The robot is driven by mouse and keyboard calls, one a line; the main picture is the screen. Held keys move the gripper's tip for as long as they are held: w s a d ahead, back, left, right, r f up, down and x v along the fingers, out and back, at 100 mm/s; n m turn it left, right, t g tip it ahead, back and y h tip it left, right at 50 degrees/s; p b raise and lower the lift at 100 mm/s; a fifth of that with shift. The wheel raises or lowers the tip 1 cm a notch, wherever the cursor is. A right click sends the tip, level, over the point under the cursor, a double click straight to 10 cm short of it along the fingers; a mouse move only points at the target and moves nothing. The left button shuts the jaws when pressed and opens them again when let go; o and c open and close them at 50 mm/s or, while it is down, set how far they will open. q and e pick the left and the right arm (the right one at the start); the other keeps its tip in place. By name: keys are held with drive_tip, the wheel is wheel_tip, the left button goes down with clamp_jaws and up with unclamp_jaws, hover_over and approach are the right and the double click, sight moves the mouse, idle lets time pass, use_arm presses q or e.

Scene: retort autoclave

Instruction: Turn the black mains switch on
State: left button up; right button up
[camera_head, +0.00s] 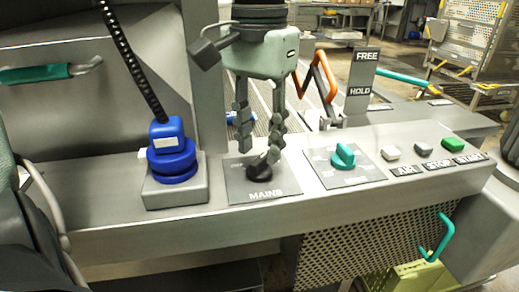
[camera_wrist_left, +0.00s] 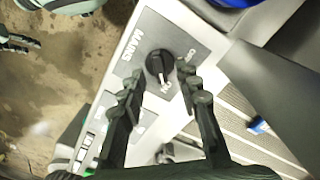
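The black mains switch (camera_head: 259,180) is a round knob on a grey plate (camera_head: 236,188) marked MAINS. Contact is unclear. My right gripper (camera_wrist_left: 20,43) appears small at the left edge of the wrist view.
A blue round fitting (camera_head: 172,160) with a black hose stands left of the switch. A teal knob (camera_head: 343,156), white and grey buttons and a green button (camera_head: 453,144) sit to the right. An orange lever (camera_head: 318,75) and FREE/HOLD sign (camera_head: 362,75) stand behind.

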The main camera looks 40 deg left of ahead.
sight(259, 159)
use_arm(q)
wheel_tip(259, 159, up, 10)
drive_tip(key=shift+f, duration=0.2)
idle(0.5)
